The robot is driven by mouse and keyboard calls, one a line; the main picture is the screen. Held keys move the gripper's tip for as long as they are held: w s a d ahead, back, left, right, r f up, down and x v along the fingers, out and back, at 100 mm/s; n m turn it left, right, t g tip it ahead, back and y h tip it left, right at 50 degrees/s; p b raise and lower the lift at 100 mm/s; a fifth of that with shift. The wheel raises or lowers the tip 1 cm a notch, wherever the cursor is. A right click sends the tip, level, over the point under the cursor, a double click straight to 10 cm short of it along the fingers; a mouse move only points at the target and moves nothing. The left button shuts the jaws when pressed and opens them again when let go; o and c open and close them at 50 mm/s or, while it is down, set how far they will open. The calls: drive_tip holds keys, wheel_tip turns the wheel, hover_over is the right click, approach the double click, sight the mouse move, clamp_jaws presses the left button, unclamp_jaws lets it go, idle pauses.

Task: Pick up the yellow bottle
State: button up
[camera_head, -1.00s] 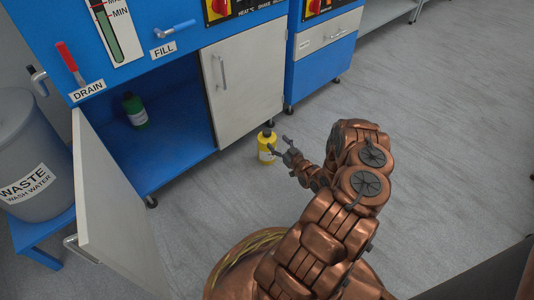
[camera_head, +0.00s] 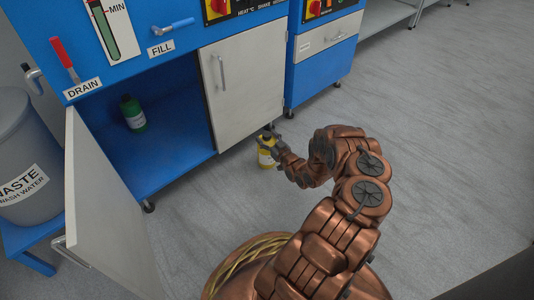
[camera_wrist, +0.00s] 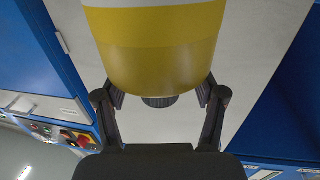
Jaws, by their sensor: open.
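The yellow bottle (camera_head: 265,160) stands upright on the grey floor in the head view, in front of the cabinet's closed door. It has a pale label and a dark top. My gripper (camera_head: 269,142) is at the bottle's upper part and hides some of it. In the wrist view the bottle's yellow body (camera_wrist: 158,62) fills the upper middle, with a white band at the picture's edge. My gripper's open fingers (camera_wrist: 160,98) lie on its left and right. Their tips are partly hidden behind the bottle, so contact cannot be told.
A green bottle (camera_head: 133,113) stands inside the open blue cabinet (camera_head: 160,165). The open cabinet door (camera_head: 105,215) sticks out at the left. A grey waste bin (camera_head: 28,165) stands on a blue stand behind it. The floor to the right is clear.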

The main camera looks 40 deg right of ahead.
drive_tip(key=shift+w, duration=0.1)
clamp_jaws()
idle(0.6)
